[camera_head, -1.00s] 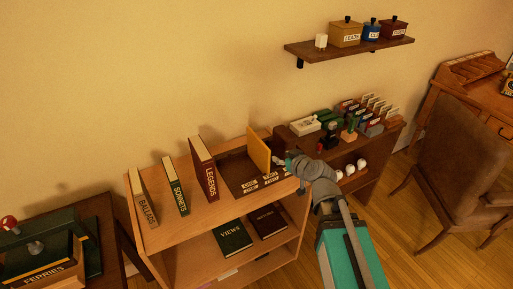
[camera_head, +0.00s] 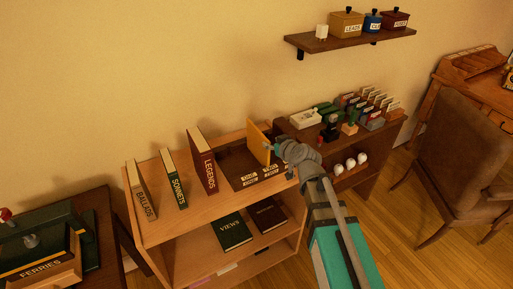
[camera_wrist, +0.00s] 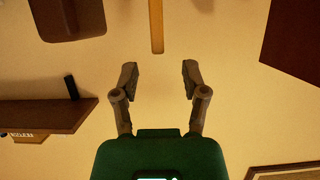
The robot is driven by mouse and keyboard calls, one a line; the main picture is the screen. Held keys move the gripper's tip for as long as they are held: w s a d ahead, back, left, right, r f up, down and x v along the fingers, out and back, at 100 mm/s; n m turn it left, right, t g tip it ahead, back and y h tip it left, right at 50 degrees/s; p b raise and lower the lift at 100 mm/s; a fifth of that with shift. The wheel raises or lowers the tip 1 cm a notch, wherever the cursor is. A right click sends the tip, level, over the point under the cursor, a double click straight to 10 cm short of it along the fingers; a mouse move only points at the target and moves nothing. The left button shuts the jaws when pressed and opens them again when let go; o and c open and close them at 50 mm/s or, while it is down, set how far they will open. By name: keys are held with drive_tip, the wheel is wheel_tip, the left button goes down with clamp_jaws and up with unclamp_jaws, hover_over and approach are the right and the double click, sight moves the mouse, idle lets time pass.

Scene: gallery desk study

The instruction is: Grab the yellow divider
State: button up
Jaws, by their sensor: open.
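The yellow divider (camera_head: 258,142) is a thin upright panel in the dark brown tray (camera_head: 237,181) on top of the light wooden bookcase. In the head view my gripper (camera_head: 273,149) is at the divider's right side, close to its near edge; whether they touch cannot be told there. In the wrist view the divider (camera_wrist: 156,25) shows edge-on as a narrow strip at top centre. My gripper (camera_wrist: 160,79) is open and empty there, its fingers spread to either side of the strip's line, with the strip ahead of the fingertips.
LEGENDS (camera_head: 202,161), SONNETS (camera_head: 174,179) and BALLADS (camera_head: 140,190) stand left of the tray. Small label blocks lie at its front. A dark cabinet (camera_head: 365,149) with stamps and card holders stands right. A wall shelf (camera_head: 350,41) hangs above, with boxes on it.

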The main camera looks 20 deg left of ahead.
sight(263, 138)
drive_tip(key=shift+x, duration=1.2)
drive_tip(key=shift+b, duration=0.3)
drive_tip(key=shift+b+x, duration=1)
drive_tip(key=shift+x, duration=1.65)
drive_tip(key=shift+d, duration=0.15)
drive_tip(key=shift+c, duration=0.3)
clamp_jaws()
